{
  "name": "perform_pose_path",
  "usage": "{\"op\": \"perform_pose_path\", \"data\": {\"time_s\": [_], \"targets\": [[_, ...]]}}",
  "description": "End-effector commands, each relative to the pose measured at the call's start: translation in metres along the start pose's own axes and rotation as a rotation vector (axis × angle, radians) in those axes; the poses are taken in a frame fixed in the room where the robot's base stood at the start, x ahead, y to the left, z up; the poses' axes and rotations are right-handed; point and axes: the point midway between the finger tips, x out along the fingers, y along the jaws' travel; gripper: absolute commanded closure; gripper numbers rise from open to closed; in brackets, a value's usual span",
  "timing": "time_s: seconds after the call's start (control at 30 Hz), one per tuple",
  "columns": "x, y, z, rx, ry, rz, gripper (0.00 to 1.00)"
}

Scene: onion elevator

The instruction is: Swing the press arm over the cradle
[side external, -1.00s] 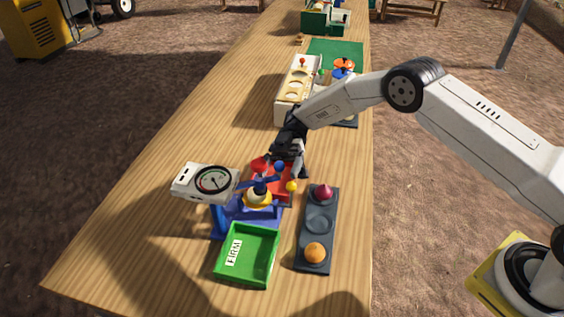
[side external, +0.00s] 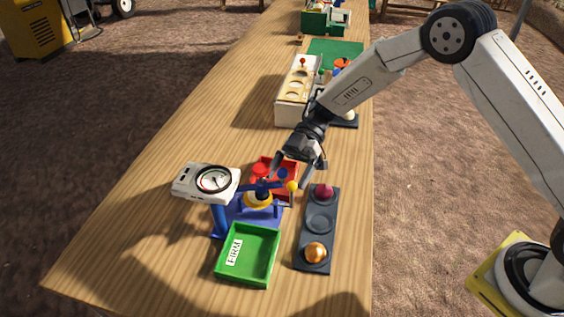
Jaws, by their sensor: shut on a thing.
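The blue press (side external: 220,217) stands on the table with a yellow-brown onion (side external: 257,203) in its cradle. Its blue press arm (side external: 268,185) lies across the top of the onion and ends in a yellow knob (side external: 291,187) at the right. My gripper (side external: 290,180) points down at this end of the arm, its fingers on either side of the knob, and is shut on the knob. The exact contact is small and partly hidden. A white dial gauge (side external: 190,182) stands left of the press.
A green tray (side external: 275,265) is in front of the press, and a red tray (side external: 290,165) behind it. A dark three-place holder (side external: 319,240) at the right carries a purple onion (side external: 323,191) and an orange-brown one (side external: 315,252). Bare table lies to the left.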

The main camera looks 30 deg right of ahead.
Motion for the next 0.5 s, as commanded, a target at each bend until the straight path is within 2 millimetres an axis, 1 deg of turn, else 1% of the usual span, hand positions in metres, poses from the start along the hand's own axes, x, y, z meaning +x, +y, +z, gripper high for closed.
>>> {"op": "perform_pose_path", "data": {"time_s": [0.03,0.5], "targets": [[-0.032,-0.057,-0.076,-0.072,0.320,-0.301,0.28],[-0.032,-0.107,-0.085,-0.065,0.314,-0.308,0.28]]}}
